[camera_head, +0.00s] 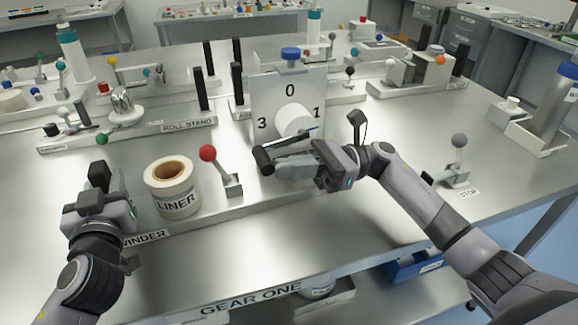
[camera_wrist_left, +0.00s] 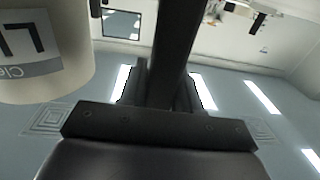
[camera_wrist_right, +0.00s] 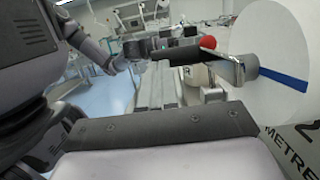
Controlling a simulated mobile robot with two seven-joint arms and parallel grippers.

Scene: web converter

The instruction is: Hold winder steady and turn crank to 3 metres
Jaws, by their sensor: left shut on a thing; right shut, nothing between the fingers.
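The winder carries a white LINER roll (camera_head: 172,190) and a white dial plate (camera_head: 262,95) marked 0, 1 and 3. The round white hub (camera_head: 293,120) has a blue stripe in the right wrist view (camera_wrist_right: 284,79); the number it points to is unclear. The crank's metal arm (camera_wrist_right: 236,69) holds a dark handle (camera_wrist_right: 188,56). My left gripper (camera_head: 97,180) is shut on a dark upright post (camera_wrist_left: 178,45) beside the roll. My right gripper (camera_head: 278,164) is shut and empty, close to the crank handle, low in front of the dial; contact is unclear.
A red-knobbed lever (camera_head: 208,154) stands between the roll and dial. A grey-knobbed STOP lever (camera_head: 459,142) is at the right. The roll stand (camera_head: 185,125) and other stations fill the back.

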